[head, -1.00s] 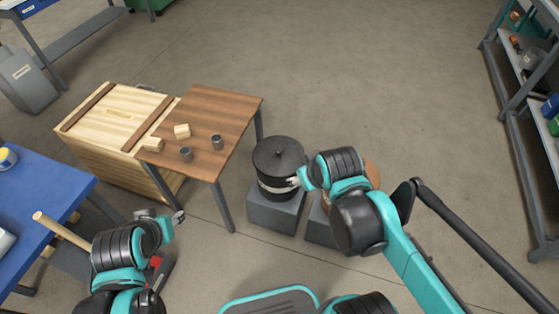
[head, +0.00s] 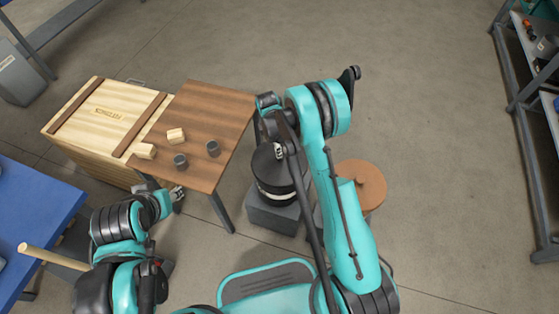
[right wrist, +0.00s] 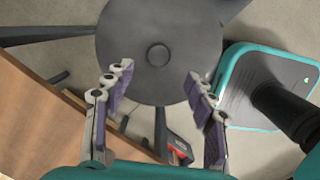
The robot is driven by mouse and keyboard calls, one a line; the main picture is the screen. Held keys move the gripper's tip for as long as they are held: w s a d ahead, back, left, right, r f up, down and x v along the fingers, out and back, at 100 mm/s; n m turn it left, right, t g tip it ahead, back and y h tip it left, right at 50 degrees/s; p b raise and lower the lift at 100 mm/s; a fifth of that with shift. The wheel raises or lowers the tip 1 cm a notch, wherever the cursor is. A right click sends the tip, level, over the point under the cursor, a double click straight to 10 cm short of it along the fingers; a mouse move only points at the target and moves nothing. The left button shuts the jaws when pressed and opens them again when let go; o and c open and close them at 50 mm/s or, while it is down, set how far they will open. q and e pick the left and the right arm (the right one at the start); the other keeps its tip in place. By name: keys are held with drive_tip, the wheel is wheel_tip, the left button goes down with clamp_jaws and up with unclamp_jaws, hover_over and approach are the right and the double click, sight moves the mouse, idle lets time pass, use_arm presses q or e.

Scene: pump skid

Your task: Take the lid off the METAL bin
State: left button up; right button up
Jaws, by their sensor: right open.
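A dark round bin (head: 273,188) with a pale band stands on a grey block, partly hidden by my right arm; any label on it is unreadable. Its dark round lid (head: 262,163) sits on top. In the right wrist view the lid (right wrist: 158,25) fills the top middle, with a small round knob (right wrist: 158,54) at its centre. My right gripper (right wrist: 158,78) is open and empty above the lid, its fingers apart on either side below the knob. My left gripper (head: 177,194) is by the wooden table's near edge; its jaws are too small to judge.
A brown round top (head: 360,182) stands right of the bin, partly behind my right arm. The wooden table (head: 215,105) at left holds two wooden blocks and two grey cups. Shelves (head: 527,130) line the right; floor between is clear.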

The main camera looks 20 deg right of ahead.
sight(280, 160)
wheel_tip(280, 160, down, 4)
drive_tip(key=shift+d+f+b, duration=0.15)
drive_tip(key=shift+b, duration=0.45)
drive_tip(key=f+b, duration=0.2)
drive_tip(key=f, duration=0.1)
drive_tip(key=d+f+b, duration=0.1)
drive_tip(key=f, duration=0.1)
drive_tip(key=shift+w, duration=0.2)
drive_tip(key=shift+r, duration=0.15)
clamp_jaws()
